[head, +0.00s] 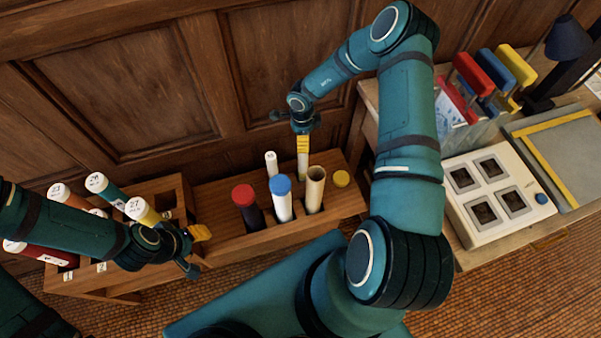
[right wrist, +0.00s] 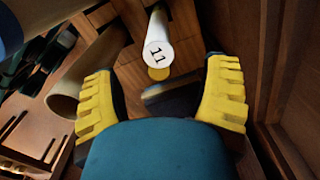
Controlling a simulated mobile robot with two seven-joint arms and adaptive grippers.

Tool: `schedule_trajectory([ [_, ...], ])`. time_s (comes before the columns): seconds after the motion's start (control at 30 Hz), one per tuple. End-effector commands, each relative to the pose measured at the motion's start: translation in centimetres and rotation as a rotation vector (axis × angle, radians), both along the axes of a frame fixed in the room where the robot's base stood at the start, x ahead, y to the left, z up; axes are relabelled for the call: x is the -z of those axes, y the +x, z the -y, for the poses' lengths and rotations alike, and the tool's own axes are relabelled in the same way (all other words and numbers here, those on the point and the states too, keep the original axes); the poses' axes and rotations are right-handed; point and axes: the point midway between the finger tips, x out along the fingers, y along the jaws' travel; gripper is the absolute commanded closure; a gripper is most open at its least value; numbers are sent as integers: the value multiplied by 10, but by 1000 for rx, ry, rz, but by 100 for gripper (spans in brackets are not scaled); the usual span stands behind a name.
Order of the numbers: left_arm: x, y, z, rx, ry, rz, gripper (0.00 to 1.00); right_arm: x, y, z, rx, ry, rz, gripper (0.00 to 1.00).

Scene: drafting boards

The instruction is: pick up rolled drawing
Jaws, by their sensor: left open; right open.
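Rolled drawings stand in wooden racks along the wall. A white roll with an "11" on its end (right wrist: 158,52) shows ahead of and between the right fingers in the right wrist view, not gripped. My right gripper (head: 303,146) points down over the right-hand rack (head: 225,239); its open yellow fingers show in the right wrist view (right wrist: 161,98). In the head view a pale roll (head: 303,168) stands just under it, partly hidden by a finger. Another thin white numbered roll (head: 271,163) stands to its left. My left gripper (head: 198,243) is open and empty at the left end of this rack.
The left rack holds several numbered tubes (head: 97,183). Wood panelling stands close behind. A table (head: 470,255) with a white device stands at right.

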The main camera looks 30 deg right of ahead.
Motion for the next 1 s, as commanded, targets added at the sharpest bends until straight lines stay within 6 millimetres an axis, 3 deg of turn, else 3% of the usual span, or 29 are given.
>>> schedule_trajectory([
  [0.03, 4, -1, 0, 2, 0, -2, 53, 13, -1, -1, -1, 0, -2, 26],
  [0.2, 9, -3, 0, 4, -2, -6, 53, 36, -1, 0, 0, 0, -1, 26],
  [0.47, 11, -4, 1, 6, -2, -8, 53, 49, -1, 0, -1, 0, 1, 26],
  [0.8, 23, -7, 1, 12, -4, -17, 53, 93, -4, 2, -2, -1, 0, 26],
  [1.0, 23, -7, 1, 13, -4, -17, 53, 96, -4, 2, -1, -2, 1, 26],
])
